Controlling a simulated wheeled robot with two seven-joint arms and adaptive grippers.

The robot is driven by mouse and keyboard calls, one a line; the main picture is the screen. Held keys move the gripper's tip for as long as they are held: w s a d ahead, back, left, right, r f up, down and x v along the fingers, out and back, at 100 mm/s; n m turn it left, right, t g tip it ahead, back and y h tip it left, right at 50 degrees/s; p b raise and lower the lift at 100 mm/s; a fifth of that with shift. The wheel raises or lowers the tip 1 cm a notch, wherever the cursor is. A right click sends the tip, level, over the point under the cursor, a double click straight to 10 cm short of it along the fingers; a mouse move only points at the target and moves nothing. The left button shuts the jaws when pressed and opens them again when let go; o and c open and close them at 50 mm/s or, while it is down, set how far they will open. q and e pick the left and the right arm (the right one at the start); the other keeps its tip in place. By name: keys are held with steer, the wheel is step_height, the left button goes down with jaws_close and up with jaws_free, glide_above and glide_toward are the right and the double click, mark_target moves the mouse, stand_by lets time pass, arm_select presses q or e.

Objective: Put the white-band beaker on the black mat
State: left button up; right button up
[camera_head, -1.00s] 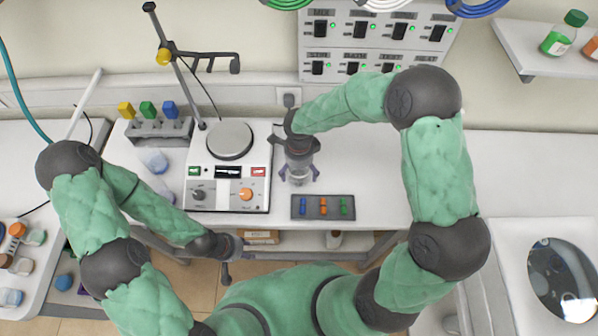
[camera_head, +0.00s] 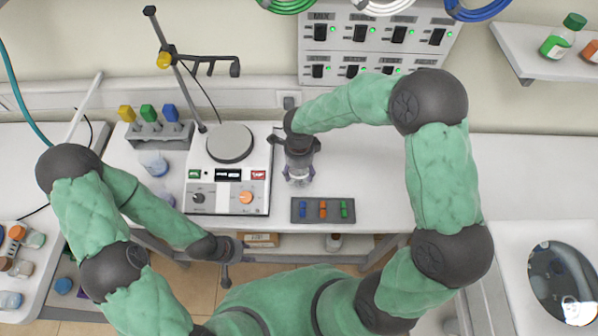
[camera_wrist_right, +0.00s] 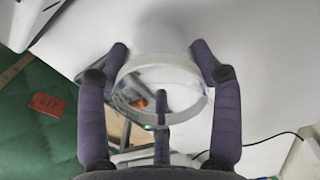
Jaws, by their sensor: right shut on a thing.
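My right gripper (camera_head: 299,172) points down at the bench, just right of the hotplate. It is shut on a clear glass beaker (camera_head: 297,181). In the right wrist view the beaker (camera_wrist_right: 162,92) sits between the purple fingers of the gripper (camera_wrist_right: 160,65), with a pale whitish band around its rim. I cannot tell whether its base touches the bench. My left gripper (camera_head: 230,262) hangs low in front of the bench edge, away from the beaker; its jaws are too small to read. I cannot make out a plain black mat for certain.
A white hotplate (camera_head: 228,196) with a stand and clamp is left of the beaker. A dark tray (camera_head: 323,217) with blue, orange and green pieces lies at the front edge. Other glassware (camera_head: 154,162) stands further left. The bench to the right (camera_head: 375,185) is clear.

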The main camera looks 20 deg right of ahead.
steer(key=s+a+r, duration=0.3)
steer(key=s+r, duration=0.8)
steer(key=s, duration=0.2)
steer(key=shift+s+r+p, duration=0.25)
steer(key=shift+s+p, duration=0.1)
